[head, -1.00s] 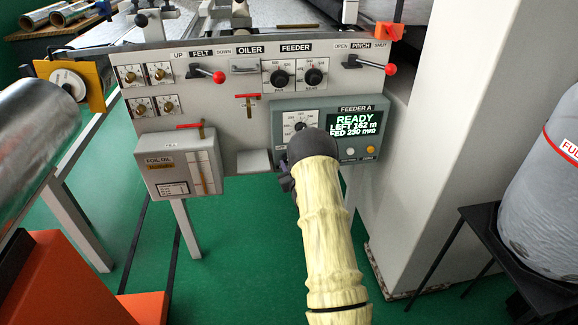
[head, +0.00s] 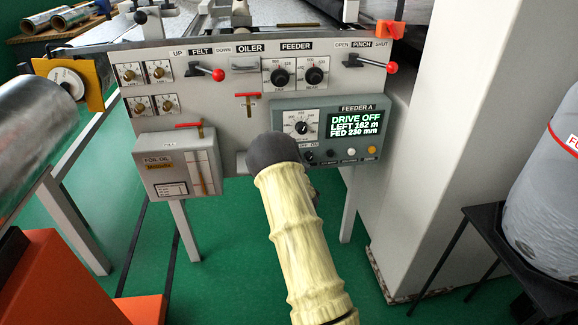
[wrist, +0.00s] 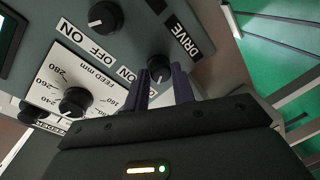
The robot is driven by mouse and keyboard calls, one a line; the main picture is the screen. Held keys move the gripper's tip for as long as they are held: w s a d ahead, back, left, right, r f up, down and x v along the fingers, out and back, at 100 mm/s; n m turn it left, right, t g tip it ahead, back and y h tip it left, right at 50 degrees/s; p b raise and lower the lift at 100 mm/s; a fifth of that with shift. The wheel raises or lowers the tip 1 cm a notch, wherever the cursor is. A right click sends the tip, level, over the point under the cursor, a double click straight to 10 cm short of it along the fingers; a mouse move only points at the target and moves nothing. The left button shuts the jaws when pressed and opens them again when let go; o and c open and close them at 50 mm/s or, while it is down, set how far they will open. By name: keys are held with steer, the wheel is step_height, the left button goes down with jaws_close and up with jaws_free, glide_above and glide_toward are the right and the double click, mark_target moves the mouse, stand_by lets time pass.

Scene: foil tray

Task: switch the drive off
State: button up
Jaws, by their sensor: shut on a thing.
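The feeder panel (head: 345,118) is a grey box with a green-lit display (head: 355,125) reading "DRIVE OFF, LEFT 162 m, FED 230 mm". The black drive knob (wrist: 160,67), marked DRIVE with an ON label beside it, shows in the wrist view. My gripper (wrist: 161,76) has its two dark fingers on either side of this knob and is shut on it. The knob's pointer is hard to make out. In the head view my pale-sleeved arm and its dark end hide most of the gripper.
The feed dial (wrist: 75,101) and another OFF/ON knob (wrist: 103,17) sit close to my fingers. White and amber buttons (head: 371,150) are at the panel's lower right. Green floor lies below.

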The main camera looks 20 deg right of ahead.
stand_by(0.3)
steer(key=o, duration=1)
steer(key=p+v, duration=0.2)
steer(key=v, duration=1.5)
steer(key=shift+s+a, duration=0.15)
steer(key=shift+s, duration=0.05)
